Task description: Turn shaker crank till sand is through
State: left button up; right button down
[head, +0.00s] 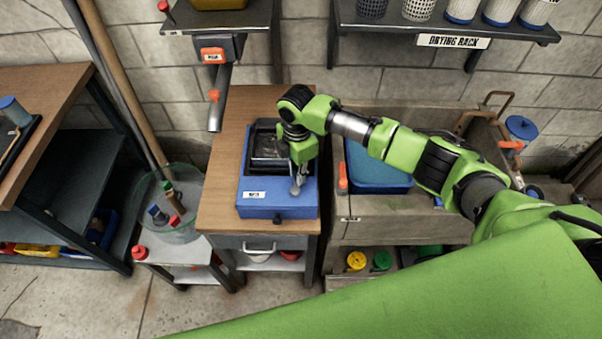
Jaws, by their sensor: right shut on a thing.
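The shaker (262,212) is a blue box with a dark tray (268,147) at its back, standing on a narrow wooden-topped cabinet. A small dark knob sits low on its front. My right gripper (298,186) points down over the right part of the shaker. It is shut on the crank, which is mostly hidden by the fingers. The sand cannot be made out clearly in the dark tray. My left gripper is not in view.
A sink unit (395,215) with a blue basin (376,172) stands right of the cabinet. A clear bin (180,228) with bottles stands at left. A drying rack shelf (400,22) and a dispenser (217,48) with a metal spout hang on the wall above.

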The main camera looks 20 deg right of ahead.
jog(key=n, duration=0.2)
jog(key=a+n, duration=0.1)
jog(key=n, duration=0.1)
jog(key=shift+w+a+n+b, duration=0.2)
jog(key=shift+n+b, duration=0.1)
jog(key=shift+a+n, duration=0.3)
jog(key=shift+n, duration=0.65)
jog(key=shift+a+n, duration=0.25)
jog(key=shift+n, duration=0.7)
jog(key=c, duration=1.9)
grip_release()
jog(key=shift+r, duration=0.1)
notch_tip(320, 180, up, 12)
jog(key=shift+f, duration=0.1)
